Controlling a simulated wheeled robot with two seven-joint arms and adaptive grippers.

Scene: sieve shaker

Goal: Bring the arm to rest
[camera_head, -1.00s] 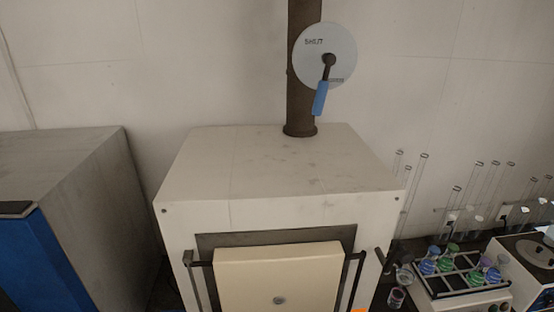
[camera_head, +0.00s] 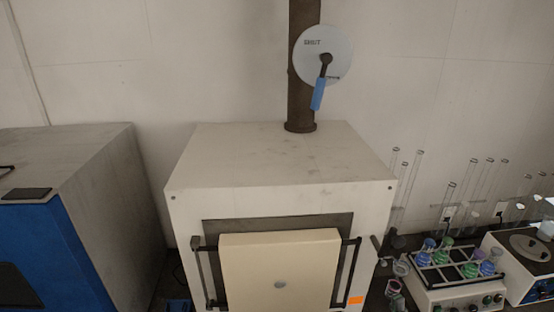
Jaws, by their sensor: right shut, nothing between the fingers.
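Neither of my grippers can be made out in the head view, and no part of an arm is clearly visible. A pale box furnace (camera_head: 290,157) stands in the middle. Its cream door (camera_head: 279,262) covers most of the front opening, with a dark frame showing above it. Behind the furnace rises a brown pipe (camera_head: 302,95). A round disc (camera_head: 335,45) marked SHUT is on the pipe, and its blue handle (camera_head: 318,94) points down.
A grey and blue cabinet (camera_head: 95,175) stands at the left. At the right are a rack of flasks with coloured contents (camera_head: 455,262), several tall glass tubes (camera_head: 470,185) and a white device (camera_head: 525,245). A dark lever (camera_head: 378,246) sits beside the furnace's right side.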

